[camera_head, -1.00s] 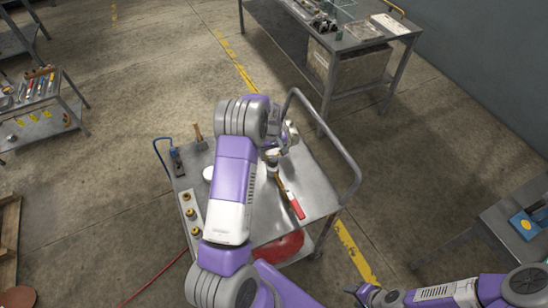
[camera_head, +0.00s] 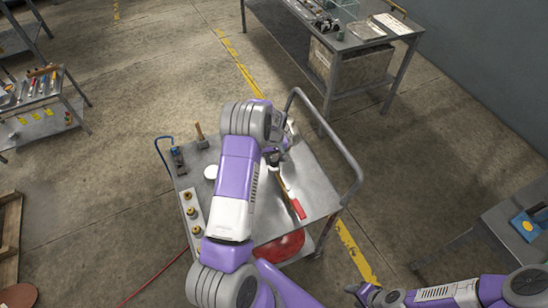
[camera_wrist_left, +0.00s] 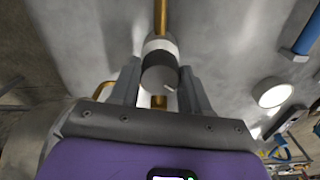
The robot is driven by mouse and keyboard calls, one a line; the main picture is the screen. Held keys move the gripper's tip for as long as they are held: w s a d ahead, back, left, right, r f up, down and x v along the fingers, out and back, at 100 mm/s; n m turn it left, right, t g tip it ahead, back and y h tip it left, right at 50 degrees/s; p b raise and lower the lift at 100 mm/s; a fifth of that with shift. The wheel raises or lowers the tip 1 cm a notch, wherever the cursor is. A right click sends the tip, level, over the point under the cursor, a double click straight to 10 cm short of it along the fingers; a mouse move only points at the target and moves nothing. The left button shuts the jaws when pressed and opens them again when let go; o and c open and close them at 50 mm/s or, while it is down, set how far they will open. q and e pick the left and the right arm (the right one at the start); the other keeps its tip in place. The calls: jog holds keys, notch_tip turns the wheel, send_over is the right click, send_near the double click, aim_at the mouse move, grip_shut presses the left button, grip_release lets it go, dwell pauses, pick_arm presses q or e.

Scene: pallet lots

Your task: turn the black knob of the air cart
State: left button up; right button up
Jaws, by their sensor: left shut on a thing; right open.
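The black knob (camera_wrist_left: 160,73) shows in the left wrist view, a short dark cylinder with a small pale mark on its rim. It sits against a white collar on a brass pipe (camera_wrist_left: 160,17). My left gripper (camera_wrist_left: 158,82) is shut on the knob, with one finger on each side. In the head view my left gripper (camera_head: 273,156) is over the air cart (camera_head: 325,199), and my arm hides much of the cart top and the knob. My right gripper (camera_head: 361,292) is open and empty at the bottom right, away from the cart.
A red tank (camera_head: 282,247) sits below. The cart's tall handle (camera_head: 335,142) rises beside my arm. A workbench (camera_head: 300,57) stands behind.

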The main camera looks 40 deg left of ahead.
pick_arm(q)
jog(key=shift+f+m+b, duration=0.15)
jog(key=shift+m+b, duration=0.7)
jog(key=shift+m, duration=0.25)
jog(key=shift+m+b, duration=0.45)
jog(key=shift+m, duration=1.15)
jog(key=o, duration=1.1)
jog(key=shift+c, duration=0.2)
